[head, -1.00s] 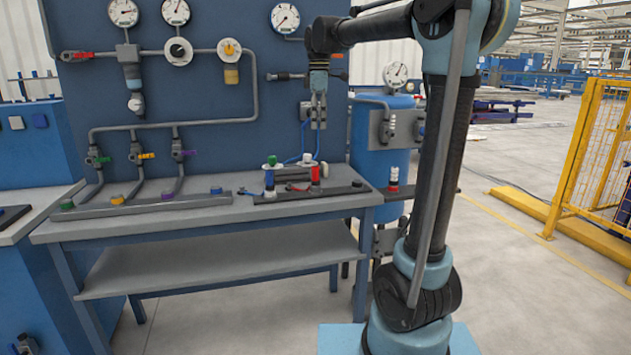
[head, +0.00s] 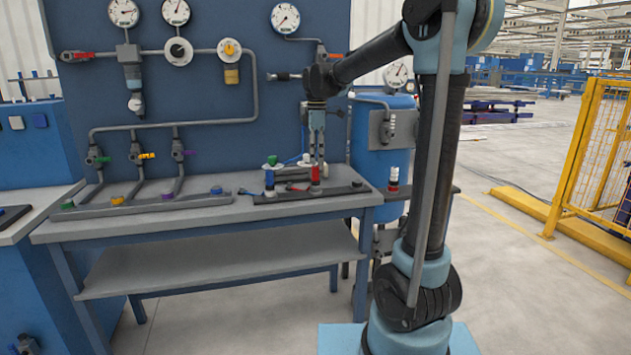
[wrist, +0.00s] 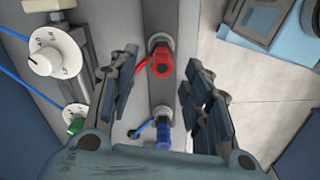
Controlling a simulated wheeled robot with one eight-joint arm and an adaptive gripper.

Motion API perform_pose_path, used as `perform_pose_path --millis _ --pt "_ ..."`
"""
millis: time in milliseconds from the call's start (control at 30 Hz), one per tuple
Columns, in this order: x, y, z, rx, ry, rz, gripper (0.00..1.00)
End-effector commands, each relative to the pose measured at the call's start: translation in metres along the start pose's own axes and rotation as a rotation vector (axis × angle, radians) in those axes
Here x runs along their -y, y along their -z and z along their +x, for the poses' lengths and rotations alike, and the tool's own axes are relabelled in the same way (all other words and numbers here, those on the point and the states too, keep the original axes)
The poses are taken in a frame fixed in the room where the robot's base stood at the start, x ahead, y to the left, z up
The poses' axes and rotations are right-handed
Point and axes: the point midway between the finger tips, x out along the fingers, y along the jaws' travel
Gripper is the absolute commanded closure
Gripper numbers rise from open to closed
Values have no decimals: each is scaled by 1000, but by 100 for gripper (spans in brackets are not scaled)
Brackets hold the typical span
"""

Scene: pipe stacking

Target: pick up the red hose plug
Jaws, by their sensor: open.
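The red hose plug (wrist: 161,62) stands upright on a dark rail on the workbench. In the wrist view it lies between my gripper's two fingers, toward the far side. In the head view the red plug (head: 315,175) is directly below my gripper (head: 317,158), which points straight down close above it. My gripper (wrist: 163,90) is open and holds nothing. A blue plug (wrist: 163,140) stands on the same rail, nearer the gripper's palm in the wrist view; it also shows in the head view (head: 269,180). Whether the fingertips touch the red plug cannot be told.
A white dial knob (wrist: 52,55) and a green-topped knob (wrist: 75,118) stand left of the rail in the wrist view. The workbench (head: 200,212) has a pipe rack with coloured caps at left. A blue tank (head: 380,160) stands to the right, behind the bench.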

Motion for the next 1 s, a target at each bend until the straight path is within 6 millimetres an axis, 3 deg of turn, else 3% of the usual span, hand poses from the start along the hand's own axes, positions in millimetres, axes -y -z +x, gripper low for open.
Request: perform_pose_path --millis 400,733,767,933,1000 --pt "2 4 46 0 0 0 55" --pt "3 4 52 0 0 0 55" --pt "3 4 52 0 0 0 57" --pt "3 4 52 0 0 0 96" --pt "3 4 52 0 0 0 100"
